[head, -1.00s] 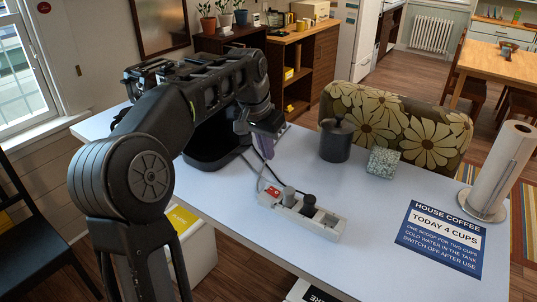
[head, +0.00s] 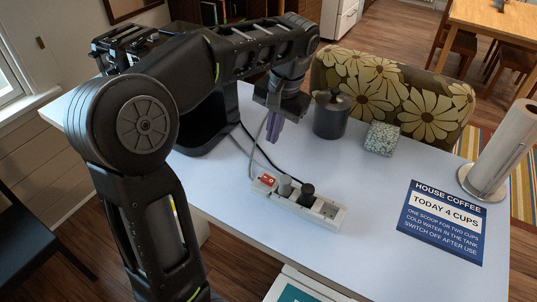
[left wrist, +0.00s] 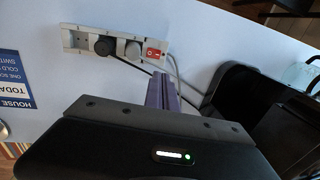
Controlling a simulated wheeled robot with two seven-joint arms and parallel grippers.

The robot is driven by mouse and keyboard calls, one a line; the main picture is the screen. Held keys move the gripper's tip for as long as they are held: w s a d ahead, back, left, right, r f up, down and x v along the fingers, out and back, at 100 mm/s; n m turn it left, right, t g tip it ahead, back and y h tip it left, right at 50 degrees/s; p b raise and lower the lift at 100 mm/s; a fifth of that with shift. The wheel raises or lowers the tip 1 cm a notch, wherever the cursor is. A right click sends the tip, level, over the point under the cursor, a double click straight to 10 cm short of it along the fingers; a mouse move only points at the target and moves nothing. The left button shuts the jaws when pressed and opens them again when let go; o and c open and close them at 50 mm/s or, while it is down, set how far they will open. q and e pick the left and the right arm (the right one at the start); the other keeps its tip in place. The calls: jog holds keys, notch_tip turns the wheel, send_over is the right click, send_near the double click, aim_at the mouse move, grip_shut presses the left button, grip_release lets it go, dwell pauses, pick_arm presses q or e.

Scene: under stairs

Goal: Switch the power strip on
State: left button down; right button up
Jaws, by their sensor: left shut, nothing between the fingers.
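The white power strip (head: 325,211) lies on the table with a grey plug (head: 285,184) and a black plug (head: 307,192) in it. Its red rocker switch (head: 267,180) is at the left end, by the cord. The strip also shows in the left wrist view (left wrist: 72,40), with the red switch (left wrist: 152,54) at its right end. My left gripper (head: 272,138) points down above the table, behind the switch end and apart from it. Its purple fingers are shut and empty; they also show in the left wrist view (left wrist: 162,92). My right gripper is out of view.
A dark lidded canister (head: 332,117) and a speckled box (head: 381,138) stand right of my left gripper. A blue coffee sign (head: 441,222) and a paper towel roll (head: 505,145) are farther right. A black appliance base stands behind my arm.

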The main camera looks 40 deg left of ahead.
pick_arm(q)
jog(key=b, duration=0.7)
send_near(264, 176)
jog(key=shift+f, duration=0.3)
jog(key=f, duration=0.2)
jog(key=a+f+p, duration=0.1)
jog(key=f, duration=0.1)
jog(key=shift+s+f, duration=0.15)
jog(key=shift+f, duration=0.2)
jog(key=shift+a+f, duration=0.15)
jog(key=shift+f, duration=0.55)
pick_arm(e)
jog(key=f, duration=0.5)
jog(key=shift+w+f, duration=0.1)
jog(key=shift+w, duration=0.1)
